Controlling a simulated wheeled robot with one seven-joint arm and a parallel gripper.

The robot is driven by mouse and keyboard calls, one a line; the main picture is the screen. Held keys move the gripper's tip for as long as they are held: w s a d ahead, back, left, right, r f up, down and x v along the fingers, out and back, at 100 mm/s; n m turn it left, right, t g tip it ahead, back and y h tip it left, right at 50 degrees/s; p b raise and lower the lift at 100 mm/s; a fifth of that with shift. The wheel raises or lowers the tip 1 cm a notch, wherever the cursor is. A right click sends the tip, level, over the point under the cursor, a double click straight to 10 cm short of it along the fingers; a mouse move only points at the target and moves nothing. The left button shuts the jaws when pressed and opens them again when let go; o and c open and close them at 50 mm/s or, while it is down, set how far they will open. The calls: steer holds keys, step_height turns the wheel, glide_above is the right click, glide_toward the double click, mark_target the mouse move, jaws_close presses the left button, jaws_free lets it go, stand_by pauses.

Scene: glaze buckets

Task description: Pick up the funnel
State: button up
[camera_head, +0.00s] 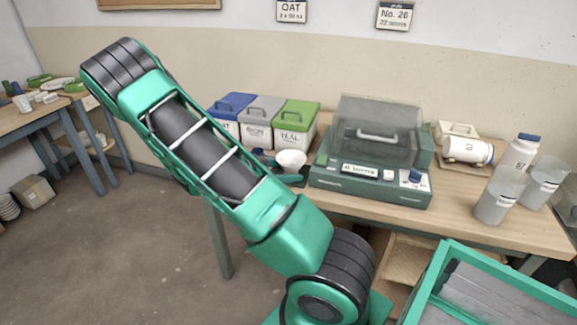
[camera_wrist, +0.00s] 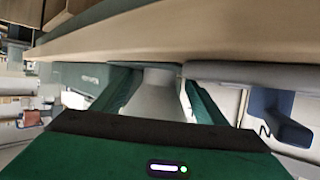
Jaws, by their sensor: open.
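The funnel (camera_head: 291,159) is a small white cone-shaped piece at the left part of the workbench, in front of the lidded buckets. In the wrist view the funnel (camera_wrist: 154,97) shows pale grey between the two green fingers. My gripper (camera_head: 284,176) is at the funnel, mostly hidden behind my arm in the head view. In the wrist view my gripper (camera_wrist: 155,76) is open, with one finger on each side of the funnel. I cannot tell whether either finger touches it. The funnel's lower part is hidden in the head view.
Buckets with blue (camera_head: 231,104), grey (camera_head: 262,109) and green (camera_head: 297,114) lids stand behind the funnel. A green machine with a clear cover (camera_head: 376,135) stands close on its right. Grey beakers (camera_head: 497,198) and a white bottle (camera_head: 518,152) are farther right along the workbench (camera_head: 450,216).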

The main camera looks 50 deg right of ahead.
steer(key=shift+c, duration=0.5)
steer(key=c, duration=1.2)
